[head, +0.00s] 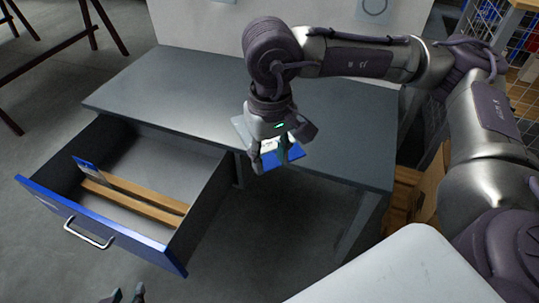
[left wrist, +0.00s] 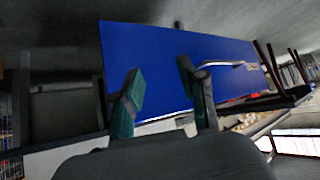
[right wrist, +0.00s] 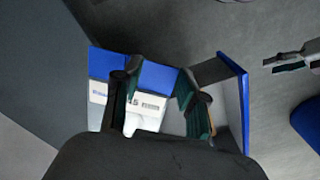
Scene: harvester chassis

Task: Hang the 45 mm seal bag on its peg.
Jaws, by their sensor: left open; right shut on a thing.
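My right gripper (head: 269,160) is shut on a flat bag with a blue header (head: 290,155), held in front of the bench's front edge. In the right wrist view the bag's blue header (right wrist: 155,75) and white printed label (right wrist: 143,103) show; the print is too small to read surely, though a 5 shows. The fingers hide part of the bag. My left gripper (head: 128,294) is open and empty, low in front of the drawer. In the left wrist view its fingertips (left wrist: 160,85) stand before the blue drawer front (left wrist: 150,55). I cannot make out any peg.
The grey bench (head: 180,85) has a clear top. Its drawer (head: 140,245) is pulled out, with wooden dividers (head: 130,198) and a blue-topped card or packet (head: 86,167) inside. A wire-mesh rack (head: 490,20) is at right.

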